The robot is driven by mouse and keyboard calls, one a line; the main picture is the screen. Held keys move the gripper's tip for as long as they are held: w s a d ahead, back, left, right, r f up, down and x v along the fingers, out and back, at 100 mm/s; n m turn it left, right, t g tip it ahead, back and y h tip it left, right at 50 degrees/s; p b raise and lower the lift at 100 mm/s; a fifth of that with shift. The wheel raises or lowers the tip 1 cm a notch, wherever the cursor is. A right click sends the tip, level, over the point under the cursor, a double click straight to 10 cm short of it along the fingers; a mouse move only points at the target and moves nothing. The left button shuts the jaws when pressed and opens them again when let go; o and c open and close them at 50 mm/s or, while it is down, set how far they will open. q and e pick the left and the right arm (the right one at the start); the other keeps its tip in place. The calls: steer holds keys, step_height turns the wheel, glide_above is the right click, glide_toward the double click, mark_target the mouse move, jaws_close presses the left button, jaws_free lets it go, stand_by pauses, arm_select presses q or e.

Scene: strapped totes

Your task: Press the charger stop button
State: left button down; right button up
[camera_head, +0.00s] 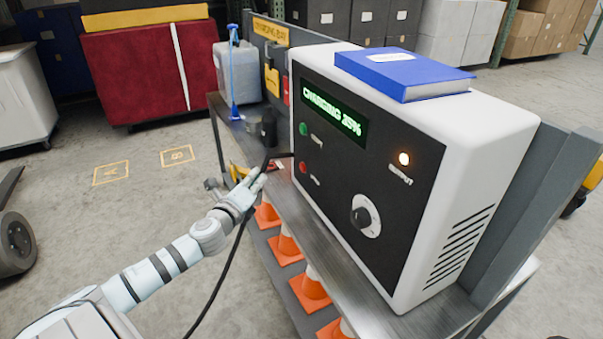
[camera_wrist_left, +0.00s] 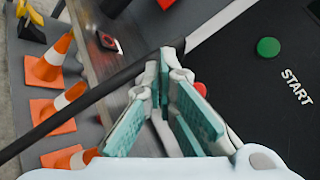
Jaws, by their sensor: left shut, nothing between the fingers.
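The charger (camera_head: 375,160) is a white box with a black front panel, standing on a metal bench. Its display reads "CHARGING 25%". The red stop button (camera_head: 303,167) sits low on the panel's left side, below the green start button (camera_head: 304,129). My left gripper (camera_head: 264,172) is shut and empty, just left of the red button and apparently apart from it in the head view. In the left wrist view the red button (camera_wrist_left: 201,89) is partly hidden behind a finger, and the green button (camera_wrist_left: 268,47) is clear. My right gripper is not in view.
A black cable (camera_head: 222,275) runs past my gripper. A blue book (camera_head: 403,72) lies on the charger. A round dial (camera_head: 365,215) and a lit output lamp (camera_head: 404,158) are on the panel. Several orange cones (camera_head: 285,247) stand below the bench top.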

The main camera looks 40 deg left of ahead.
mark_target(302, 168)
arm_select(q)
steer(key=w+d+p, duration=0.1)
steer(key=w+d, duration=0.3)
steer(key=w, duration=0.3)
steer(key=shift+w+p, duration=0.4)
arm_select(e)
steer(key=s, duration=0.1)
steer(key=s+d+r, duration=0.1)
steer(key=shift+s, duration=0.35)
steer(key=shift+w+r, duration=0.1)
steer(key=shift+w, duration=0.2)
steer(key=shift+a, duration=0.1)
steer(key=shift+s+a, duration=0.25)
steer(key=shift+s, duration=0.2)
arm_select(q)
steer(key=shift+w+d, duration=0.1)
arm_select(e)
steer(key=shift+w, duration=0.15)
